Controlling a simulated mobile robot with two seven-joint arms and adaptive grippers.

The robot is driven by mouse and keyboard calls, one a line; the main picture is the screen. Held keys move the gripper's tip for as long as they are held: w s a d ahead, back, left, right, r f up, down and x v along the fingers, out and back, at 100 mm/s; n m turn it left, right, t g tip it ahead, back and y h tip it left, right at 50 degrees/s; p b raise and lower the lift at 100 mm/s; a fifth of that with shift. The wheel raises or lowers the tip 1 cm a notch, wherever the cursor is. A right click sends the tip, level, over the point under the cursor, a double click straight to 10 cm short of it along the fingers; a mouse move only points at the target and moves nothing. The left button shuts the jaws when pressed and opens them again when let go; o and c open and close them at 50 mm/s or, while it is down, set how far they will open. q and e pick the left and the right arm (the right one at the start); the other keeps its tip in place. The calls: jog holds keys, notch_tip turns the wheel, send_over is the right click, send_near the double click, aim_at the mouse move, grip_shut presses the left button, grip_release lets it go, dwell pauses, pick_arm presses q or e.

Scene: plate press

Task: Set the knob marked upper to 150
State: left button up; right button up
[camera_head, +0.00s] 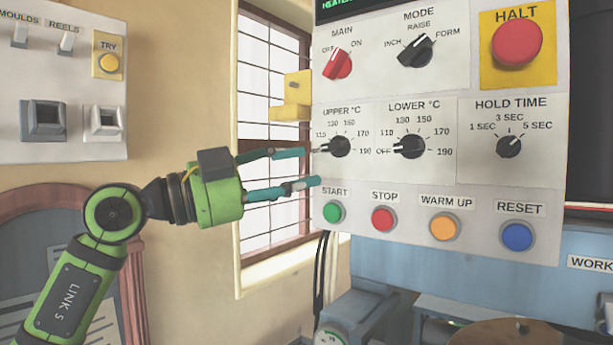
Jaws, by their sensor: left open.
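The knob marked UPPER °C (338,147) is black and sits on the white control panel, left of the matching LOWER °C knob (410,146). Its scale shows 115, 130, 150, 170 and 190; 150 lies above the knob, slightly to its right. Its pointer seems to face left, below 115, where my upper finger hides the marking. My left gripper (313,167) is open, with teal fingers pointing right at the panel's left edge. The upper fingertip is just left of the UPPER knob and the lower one is below it, above START. I cannot tell whether either touches the panel.
Above are the red MAIN knob (338,64), MODE knob (415,51) and red HALT button (517,43). Below are START (334,212), STOP (383,219), WARM UP (444,227) and RESET (517,237) buttons. A yellow bracket (292,97) juts out at the panel's left edge.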

aim_at(329, 150)
pick_arm(q)
jog(key=d+r+p, duration=0.1)
jog(key=w+d+r+t+y+p, duration=0.1)
jog(key=d+r+y+p, duration=0.1)
jog(key=shift+w+d+r+n+t, duration=0.15)
jog(key=shift+w+r+n+t, duration=0.15)
jog(key=shift+w+r, duration=0.1)
jog(key=shift+w+d+f, duration=0.2)
jog(key=shift+w+d, duration=0.2)
jog(key=shift+w, duration=0.05)
grip_shut()
